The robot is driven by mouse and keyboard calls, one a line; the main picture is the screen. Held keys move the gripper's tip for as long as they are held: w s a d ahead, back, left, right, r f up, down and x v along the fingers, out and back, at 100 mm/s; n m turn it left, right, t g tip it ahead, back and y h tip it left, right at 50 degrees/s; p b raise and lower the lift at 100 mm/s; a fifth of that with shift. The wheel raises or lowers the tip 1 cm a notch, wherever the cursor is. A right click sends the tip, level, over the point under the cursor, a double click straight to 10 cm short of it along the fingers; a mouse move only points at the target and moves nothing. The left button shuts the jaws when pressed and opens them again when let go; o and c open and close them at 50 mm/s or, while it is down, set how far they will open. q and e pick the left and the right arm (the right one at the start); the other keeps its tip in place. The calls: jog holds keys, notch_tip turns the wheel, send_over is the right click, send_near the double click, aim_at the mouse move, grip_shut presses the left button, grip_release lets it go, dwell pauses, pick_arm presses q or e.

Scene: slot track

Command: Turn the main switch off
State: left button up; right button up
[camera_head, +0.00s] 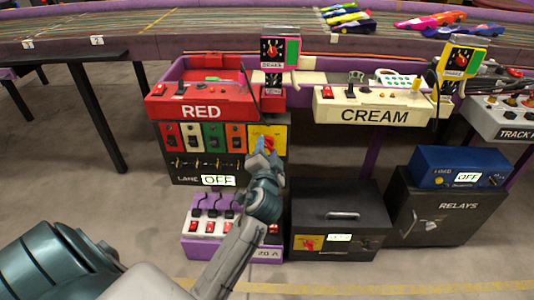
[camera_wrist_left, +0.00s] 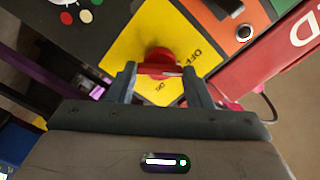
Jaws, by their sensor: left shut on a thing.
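The main switch is a red rotary knob (camera_wrist_left: 158,62) on a yellow plate (camera_wrist_left: 130,40), with OFF lettering beside it in the left wrist view. In the head view the yellow plate (camera_head: 278,133) sits at the upper right of a black lane panel (camera_head: 205,174). My left gripper (camera_head: 263,147) reaches up from below to this plate and partly covers the knob. In the left wrist view its fingers (camera_wrist_left: 160,75) lie on either side of the knob's red handle and are shut on it. Which mark the handle points to is unclear. My right gripper is not in view.
A red RED box (camera_head: 200,106) sits above the panel, a CREAM box (camera_head: 370,110) to its right. Below are a purple box (camera_head: 196,247) with switches and a black case (camera_head: 345,215). A blue box (camera_head: 455,165) stands on the RELAYS case (camera_head: 425,215). Floor at left is clear.

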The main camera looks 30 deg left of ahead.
pick_arm(q)
jog(key=shift+f+n, duration=0.1)
jog(key=shift+n, duration=0.9)
jog(key=o, duration=1)
